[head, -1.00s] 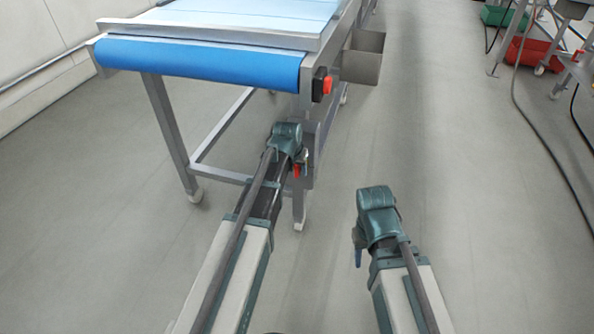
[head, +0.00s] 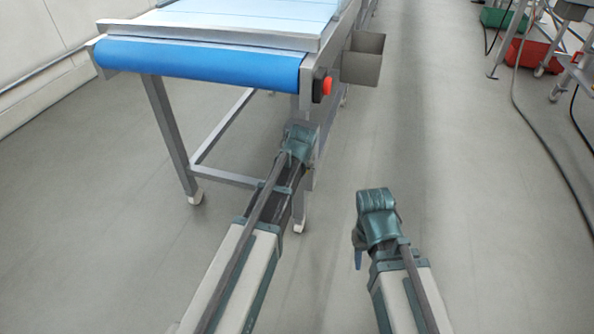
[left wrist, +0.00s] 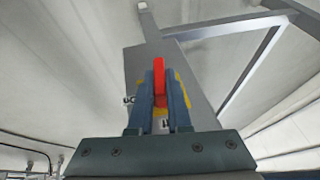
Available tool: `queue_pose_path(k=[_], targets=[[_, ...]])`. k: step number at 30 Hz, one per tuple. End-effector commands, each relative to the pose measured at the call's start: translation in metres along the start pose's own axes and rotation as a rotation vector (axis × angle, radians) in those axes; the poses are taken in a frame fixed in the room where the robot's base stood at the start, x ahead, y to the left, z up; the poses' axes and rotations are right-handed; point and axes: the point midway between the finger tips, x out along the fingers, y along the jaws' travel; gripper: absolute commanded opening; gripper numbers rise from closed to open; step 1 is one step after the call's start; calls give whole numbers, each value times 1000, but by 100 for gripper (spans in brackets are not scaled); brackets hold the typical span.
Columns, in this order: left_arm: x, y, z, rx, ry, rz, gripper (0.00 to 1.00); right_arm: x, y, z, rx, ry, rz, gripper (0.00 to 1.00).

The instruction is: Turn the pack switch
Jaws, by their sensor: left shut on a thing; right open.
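The pack switch shows in the left wrist view as a red handle (left wrist: 159,82) with yellow patches (left wrist: 183,86) beside it, on a grey box (left wrist: 198,70). My left gripper (left wrist: 160,100) has its two fingers on either side of the red handle and is shut on it. The handle stands upright in that view. In the head view my left gripper (head: 300,140) is at the conveyor's near right leg and hides the switch. My right gripper (head: 358,256) hangs empty over the floor to the right; it is open, its fingertips mostly hidden.
The conveyor (head: 200,65) with a blue belt end stands above and behind my left gripper. A red button (head: 326,86) and a grey bin (head: 362,60) are on its right side. A hose (head: 545,140) and red crate (head: 533,53) lie far right. The middle floor is clear.

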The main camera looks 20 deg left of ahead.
Motion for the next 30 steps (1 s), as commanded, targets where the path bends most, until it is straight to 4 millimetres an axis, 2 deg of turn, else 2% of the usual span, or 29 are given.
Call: queue_pose_path(k=[15, 30], targets=[[2, 4, 2, 112, -4, -267, 0, 22, -3, -2, -4, 2, -3, 46], [0, 3, 1, 128, -5, -312, 0, 24, -3, -2, -5, 2, -3, 46]])
